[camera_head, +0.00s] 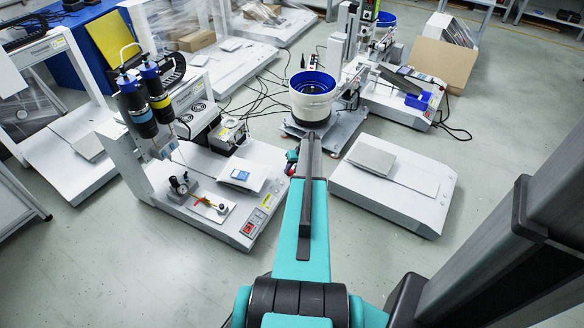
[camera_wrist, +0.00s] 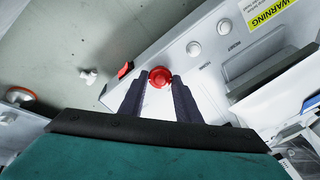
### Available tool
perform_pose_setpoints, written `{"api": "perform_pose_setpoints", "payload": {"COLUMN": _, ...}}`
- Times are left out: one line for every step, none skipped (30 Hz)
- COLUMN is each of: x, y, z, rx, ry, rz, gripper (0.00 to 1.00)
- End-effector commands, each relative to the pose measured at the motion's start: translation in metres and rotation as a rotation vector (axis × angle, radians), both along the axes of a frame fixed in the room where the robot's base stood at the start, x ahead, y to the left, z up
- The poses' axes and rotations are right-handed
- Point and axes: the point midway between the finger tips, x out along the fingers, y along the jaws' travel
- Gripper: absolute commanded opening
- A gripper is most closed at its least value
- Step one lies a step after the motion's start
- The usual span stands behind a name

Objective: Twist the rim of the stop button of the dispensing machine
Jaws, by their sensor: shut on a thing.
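The dispensing machine (camera_head: 215,205) stands left of my arm in the head view, a white bench unit with two dark blue cylinders. In the wrist view its white panel (camera_wrist: 205,75) carries the round red stop button (camera_wrist: 160,73). My gripper (camera_wrist: 159,79) has one dark finger on each side of this button, shut on its rim. The fingertips partly cover the button's sides. In the head view my arm hides most of the gripper and the stop button cannot be made out clearly.
Two white buttons (camera_wrist: 193,48) and a yellow warning label (camera_wrist: 267,11) lie beyond the stop button. A red switch (camera_wrist: 125,69) sits close left of the fingers. A white bowl feeder (camera_head: 313,98) and a white platform (camera_head: 395,185) stand near my arm.

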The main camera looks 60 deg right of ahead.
Motion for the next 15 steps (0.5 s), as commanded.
{"api": "perform_pose_setpoints", "payload": {"x": -0.0001, "y": -0.0003, "z": 0.0012, "rx": 0.005, "ry": 0.001, "rz": -0.013, "gripper": 0.08}}
{"api": "perform_pose_setpoints", "payload": {"x": -0.0001, "y": -0.0003, "z": 0.0009, "rx": 0.008, "ry": 0.001, "rz": -0.021, "gripper": 0.08}}
{"api": "perform_pose_setpoints", "payload": {"x": -0.0001, "y": -0.0003, "z": 0.0007, "rx": 0.011, "ry": 0.001, "rz": -0.029, "gripper": 0.08}}
{"api": "perform_pose_setpoints", "payload": {"x": 0.0000, "y": -0.0003, "z": 0.0005, "rx": 0.012, "ry": 0.002, "rz": -0.033, "gripper": 0.08}}
{"api": "perform_pose_setpoints", "payload": {"x": 0.0000, "y": -0.0002, "z": 0.0003, "rx": 0.013, "ry": 0.002, "rz": -0.037, "gripper": 0.08}}
{"api": "perform_pose_setpoints", "payload": {"x": -0.0001, "y": -0.0002, "z": 0.0001, "rx": 0.015, "ry": 0.002, "rz": -0.039, "gripper": 0.08}}
{"api": "perform_pose_setpoints", "payload": {"x": -0.0001, "y": -0.0002, "z": 0.0000, "rx": 0.015, "ry": 0.002, "rz": -0.041, "gripper": 0.08}}
{"api": "perform_pose_setpoints", "payload": {"x": 0.0000, "y": -0.0002, "z": -0.0001, "rx": 0.016, "ry": 0.002, "rz": -0.042, "gripper": 0.08}}
{"api": "perform_pose_setpoints", "payload": {"x": -0.0001, "y": -0.0002, "z": -0.0003, "rx": 0.016, "ry": 0.002, "rz": -0.043, "gripper": 0.08}}
{"api": "perform_pose_setpoints", "payload": {"x": -0.0001, "y": -0.0002, "z": -0.0003, "rx": 0.016, "ry": 0.002, "rz": -0.043, "gripper": 0.08}}
{"api": "perform_pose_setpoints", "payload": {"x": -0.0001, "y": -0.0002, "z": -0.0004, "rx": 0.016, "ry": 0.002, "rz": -0.043, "gripper": 0.08}}
{"api": "perform_pose_setpoints", "payload": {"x": 0.0000, "y": -0.0003, "z": -0.0003, "rx": 0.016, "ry": 0.002, "rz": -0.043, "gripper": 0.08}}
{"api": "perform_pose_setpoints", "payload": {"x": 0.0000, "y": -0.0003, "z": -0.0003, "rx": 0.016, "ry": 0.002, "rz": -0.043, "gripper": 0.08}}
{"api": "perform_pose_setpoints", "payload": {"x": 0.0000, "y": -0.0002, "z": -0.0002, "rx": 0.016, "ry": 0.002, "rz": -0.043, "gripper": 0.08}}
{"api": "perform_pose_setpoints", "payload": {"x": 0.0000, "y": -0.0002, "z": -0.0002, "rx": 0.016, "ry": 0.002, "rz": -0.042, "gripper": 0.08}}
